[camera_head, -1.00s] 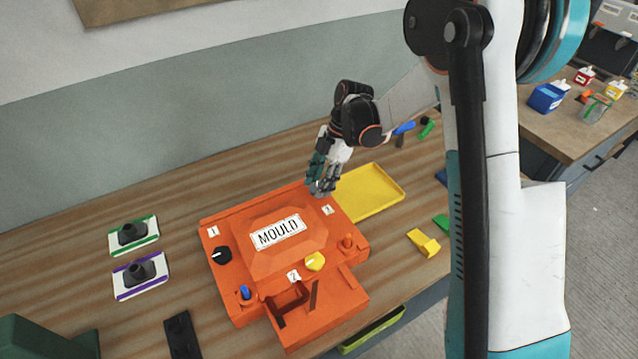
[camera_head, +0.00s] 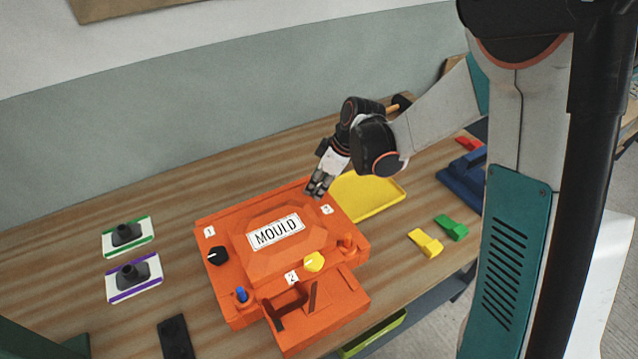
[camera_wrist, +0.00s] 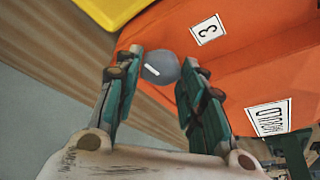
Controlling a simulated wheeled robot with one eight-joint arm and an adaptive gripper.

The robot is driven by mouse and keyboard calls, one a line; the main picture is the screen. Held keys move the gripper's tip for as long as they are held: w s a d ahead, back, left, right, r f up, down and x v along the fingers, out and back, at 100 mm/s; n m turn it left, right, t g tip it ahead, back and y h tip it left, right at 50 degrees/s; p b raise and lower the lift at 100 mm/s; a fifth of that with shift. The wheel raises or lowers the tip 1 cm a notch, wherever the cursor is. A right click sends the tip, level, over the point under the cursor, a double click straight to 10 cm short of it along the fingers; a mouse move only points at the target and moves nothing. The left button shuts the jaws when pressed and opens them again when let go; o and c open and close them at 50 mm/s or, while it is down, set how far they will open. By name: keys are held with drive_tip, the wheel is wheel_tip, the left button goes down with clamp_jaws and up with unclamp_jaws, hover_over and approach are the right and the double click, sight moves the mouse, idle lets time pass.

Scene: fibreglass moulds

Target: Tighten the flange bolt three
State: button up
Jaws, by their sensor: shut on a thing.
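The orange mould (camera_head: 262,262) sits on the wooden bench, with number labels beside its bolts. Bolt three is a round grey knob (camera_wrist: 160,68) with a white mark on top, next to the label 3 (camera_wrist: 207,29) in the wrist view. My gripper (camera_wrist: 162,78) has its two fingers on either side of this knob and is shut on it. In the head view my gripper (camera_head: 317,188) is at the mould's far corner by the label 3 (camera_head: 327,209), and it hides the knob.
A yellow tray (camera_head: 375,200) lies right beside the mould, close to my gripper. Yellow (camera_head: 425,243) and green (camera_head: 451,228) blocks lie to the right. Two black fittings on white plates (camera_head: 128,236) stand at left. Bench between them and the mould is clear.

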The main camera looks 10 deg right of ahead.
drive_tip(key=m, duration=0.2)
drive_tip(key=m+t+h, duration=0.1)
drive_tip(key=m, duration=0.1)
drive_tip(key=shift+s+a+m+t+b, duration=0.2)
drive_tip(key=shift+m+t+b, duration=0.1)
drive_tip(key=shift+b, duration=0.1)
drive_tip(key=shift+m+t+h, duration=0.3)
drive_tip(key=shift+m+h, duration=0.3)
drive_tip(key=shift+m, duration=1.2)
drive_tip(key=o, duration=1)
drive_tip(key=shift+o, duration=0.2)
drive_tip(key=shift+r, duration=0.15)
drive_tip(key=v, duration=0.7)
drive_tip(key=shift+s+r, duration=0.2)
drive_tip(key=shift+r, duration=0.1)
